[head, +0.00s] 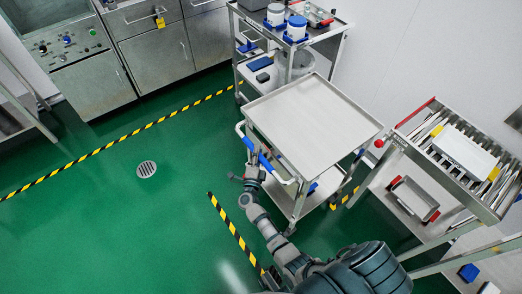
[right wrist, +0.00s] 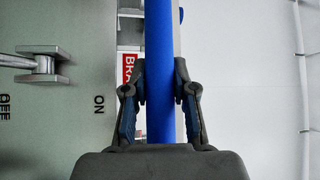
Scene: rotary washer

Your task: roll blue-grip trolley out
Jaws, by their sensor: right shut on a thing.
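The trolley (head: 312,125) has a flat steel top and a lower shelf, and it stands on casters on the green floor. Its push handle on the left side carries a blue grip (head: 265,161). My right gripper (head: 252,174) is at this handle. In the right wrist view the blue grip (right wrist: 159,70) runs upright between the fingers of my right gripper (right wrist: 160,95), which are shut on it. The trolley top looks bare. My left gripper is not in view.
Behind it stands another trolley (head: 246,73) with blue-lidded tubs. To the right is a roller table (head: 436,178) with a white box. A drain (head: 146,169) lies in the open floor at left. Yellow-black tape (head: 232,228) marks the floor. Steel cabinets (head: 158,58) line the back.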

